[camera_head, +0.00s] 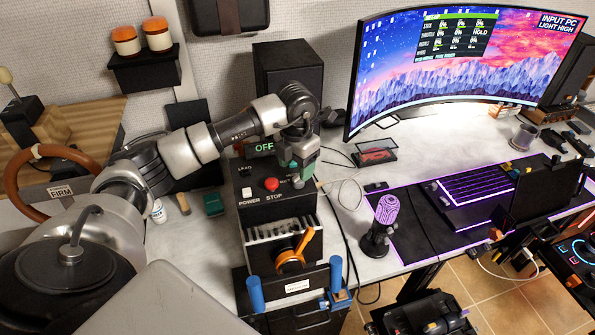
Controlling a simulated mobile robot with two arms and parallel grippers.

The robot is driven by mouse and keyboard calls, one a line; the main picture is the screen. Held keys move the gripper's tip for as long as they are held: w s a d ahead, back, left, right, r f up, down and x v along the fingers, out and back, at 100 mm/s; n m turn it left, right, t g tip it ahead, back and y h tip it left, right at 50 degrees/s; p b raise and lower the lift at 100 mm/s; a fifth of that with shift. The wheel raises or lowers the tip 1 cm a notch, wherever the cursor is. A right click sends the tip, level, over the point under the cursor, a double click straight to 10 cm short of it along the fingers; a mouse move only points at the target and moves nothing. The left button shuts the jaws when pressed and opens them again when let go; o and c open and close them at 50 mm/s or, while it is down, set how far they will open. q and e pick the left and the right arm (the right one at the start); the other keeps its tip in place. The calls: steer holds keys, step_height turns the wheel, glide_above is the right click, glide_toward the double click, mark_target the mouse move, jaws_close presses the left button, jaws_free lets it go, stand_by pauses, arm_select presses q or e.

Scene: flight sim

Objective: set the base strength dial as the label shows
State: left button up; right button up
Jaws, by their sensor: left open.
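A black control box (277,211) stands in the middle with a lit display (264,148) that reads OFF. Its top carries a red STOP button (271,184), a white POWER switch (247,193) and a small LOAD marking. My left gripper (298,178) points down over the right part of this panel, just right of the red button. It is open; it hides the panel beneath, so I cannot see a dial there or tell whether it touches one. A label reading FIRM (61,191) sits by the brown steering wheel (38,151) at the left. My right gripper does not show.
An orange lever (304,243) and blue posts (255,294) stick out at the box's front. A black speaker (289,70) stands behind.

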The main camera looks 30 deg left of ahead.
mark_target(298, 175)
arm_select(q)
steer(key=f, duration=0.3)
steer(key=shift+w+p, duration=0.3)
steer(key=shift+w, duration=0.1)
steer(key=shift+f, duration=0.75)
steer(key=shift+c, duration=1.6)
steer(key=c, duration=0.6)
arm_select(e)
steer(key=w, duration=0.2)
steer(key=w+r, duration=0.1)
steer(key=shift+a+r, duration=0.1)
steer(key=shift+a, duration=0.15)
